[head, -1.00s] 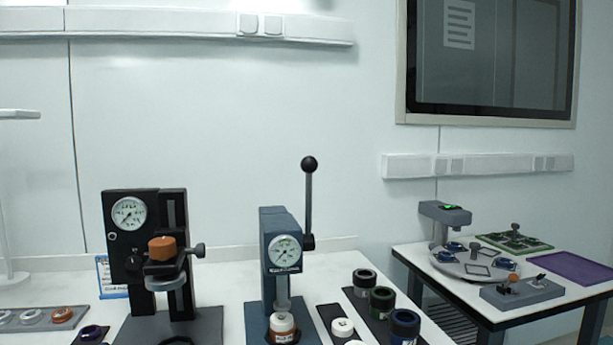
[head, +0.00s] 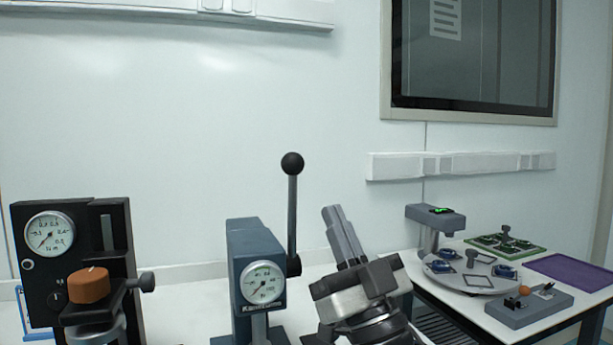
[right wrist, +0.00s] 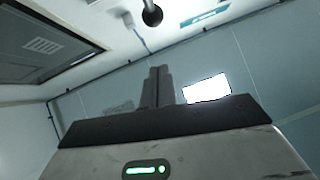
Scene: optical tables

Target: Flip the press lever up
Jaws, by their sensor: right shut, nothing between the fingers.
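The blue press (head: 257,272) stands on the white table in the head view, with a round gauge on its front. Its black lever (head: 292,215) stands upright on the press's right side, topped by a black ball. My right gripper (head: 337,215) is just right of the lever in the picture, pointing up, its tips below the ball. It is shut and empty, and I see no contact with the lever. In the right wrist view the gripper's fingers (right wrist: 157,72) are together, and the black ball (right wrist: 152,15) shows beyond their tips. My left gripper is not in view.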

